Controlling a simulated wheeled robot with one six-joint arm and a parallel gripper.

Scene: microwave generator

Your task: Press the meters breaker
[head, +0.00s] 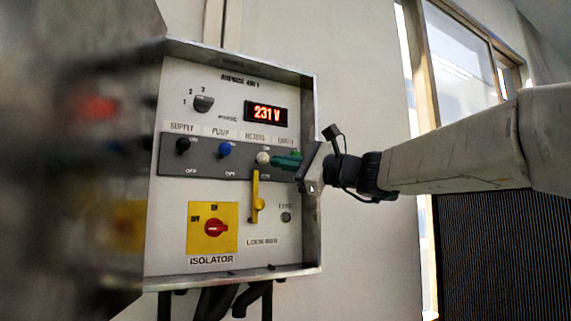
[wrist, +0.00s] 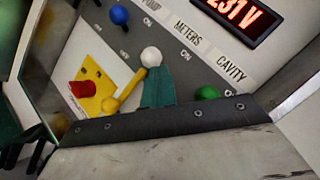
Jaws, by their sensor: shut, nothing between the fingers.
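The meters breaker is a white round knob (head: 263,158) in the dark breaker strip of the panel, under the METERS label. It also shows in the wrist view as a white ball (wrist: 151,56). My gripper (head: 276,161) has teal fingers, shut and empty, reaching in from the right. The fingertips are right at the white knob. In the wrist view the teal fingers (wrist: 157,76) end just below the knob; I cannot tell whether they touch it. A yellow lever (head: 256,198) hangs just below the knob, its end close to the fingers in the wrist view.
A green knob (wrist: 207,93) under CAVITY is beside the fingers, partly hidden in the head view. A blue pump knob (head: 224,149) and black supply knob (head: 183,145) are to the left. A red isolator switch (head: 216,228) sits lower. The display (head: 266,113) reads 231 V.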

